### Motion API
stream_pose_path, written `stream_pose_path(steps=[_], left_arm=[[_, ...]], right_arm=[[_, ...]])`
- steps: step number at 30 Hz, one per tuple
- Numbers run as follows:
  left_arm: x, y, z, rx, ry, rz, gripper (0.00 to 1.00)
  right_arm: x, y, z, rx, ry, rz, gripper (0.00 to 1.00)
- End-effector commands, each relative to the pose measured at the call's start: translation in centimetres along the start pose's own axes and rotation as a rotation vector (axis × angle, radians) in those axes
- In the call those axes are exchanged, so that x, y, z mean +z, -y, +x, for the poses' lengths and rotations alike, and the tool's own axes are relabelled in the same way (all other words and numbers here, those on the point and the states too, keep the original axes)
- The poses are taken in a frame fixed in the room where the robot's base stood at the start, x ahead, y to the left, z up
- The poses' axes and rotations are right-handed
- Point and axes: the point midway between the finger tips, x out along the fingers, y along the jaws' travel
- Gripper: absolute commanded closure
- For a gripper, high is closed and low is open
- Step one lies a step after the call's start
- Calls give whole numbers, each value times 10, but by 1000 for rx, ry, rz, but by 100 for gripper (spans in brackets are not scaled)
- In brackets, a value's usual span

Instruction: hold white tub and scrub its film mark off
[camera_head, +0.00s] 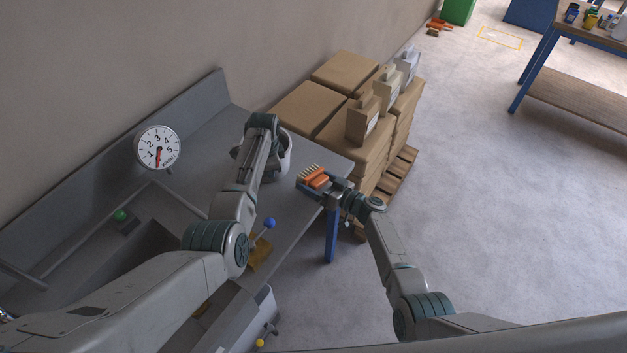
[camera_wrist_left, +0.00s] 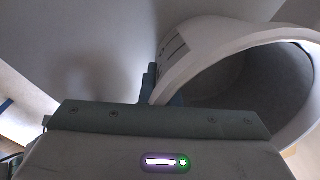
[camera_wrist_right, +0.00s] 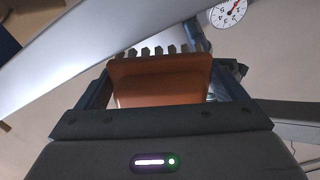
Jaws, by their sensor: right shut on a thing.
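The white tub (camera_head: 284,158) stands on the grey bench, partly hidden behind my left arm. In the left wrist view its open mouth faces right, with a thick pale rim (camera_wrist_left: 215,42) and short dark lines on its outer wall. My left gripper (camera_wrist_left: 162,90) is at the rim, its fingers close together with the tub's wall between them. My right gripper (camera_head: 323,190) is shut on an orange brush (camera_head: 313,177) with pale bristles, right of the tub and apart from it. The brush's orange block (camera_wrist_right: 160,80) fills the right jaws, bristles pointing away. I cannot make out a film mark.
A round dial (camera_head: 158,148) stands at the bench's back, and a blue-knobbed lever (camera_head: 269,224) near its front edge. Stacked cardboard boxes (camera_head: 345,72) on a pallet stand beyond the bench's right end.

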Motion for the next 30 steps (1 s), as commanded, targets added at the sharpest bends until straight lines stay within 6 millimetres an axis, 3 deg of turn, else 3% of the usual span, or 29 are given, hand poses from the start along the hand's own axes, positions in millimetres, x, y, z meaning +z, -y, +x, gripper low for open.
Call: stream_pose_path(steps=[11,30], left_arm=[[0,0,0,-1,0,0,100],[0,0,0,0,0,0,100]], right_arm=[[-2,1,-3,0,-1,0,31],[-40,16,-53,0,-1,-1,31]])
